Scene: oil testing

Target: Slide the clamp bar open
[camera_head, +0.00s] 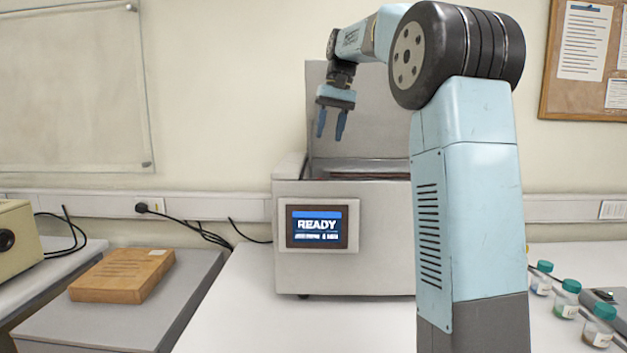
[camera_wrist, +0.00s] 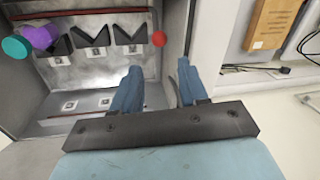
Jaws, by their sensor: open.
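The grey testing machine (camera_head: 345,270) stands on the white bench with its lid (camera_head: 370,115) raised and its screen reading READY. In the wrist view I look down into its metal interior (camera_wrist: 125,62). A red round knob (camera_wrist: 159,39) sits beside several black V-shaped holders (camera_wrist: 95,36). A thin reddish bar (camera_wrist: 80,13) runs along the top; I cannot tell which part is the clamp bar. My gripper (camera_head: 331,122) points down above the machine's left part, its fingers apart and empty. In the wrist view my gripper (camera_wrist: 158,75) is near the machine's side wall, apart from the knob.
A purple cylinder (camera_wrist: 40,37) with a teal end (camera_wrist: 15,47) lies at the interior's left in the wrist view. Several teal-capped jars (camera_head: 567,299) stand at the right. A wooden block (camera_head: 122,276) lies on the grey stand at the left. Cables run along the wall.

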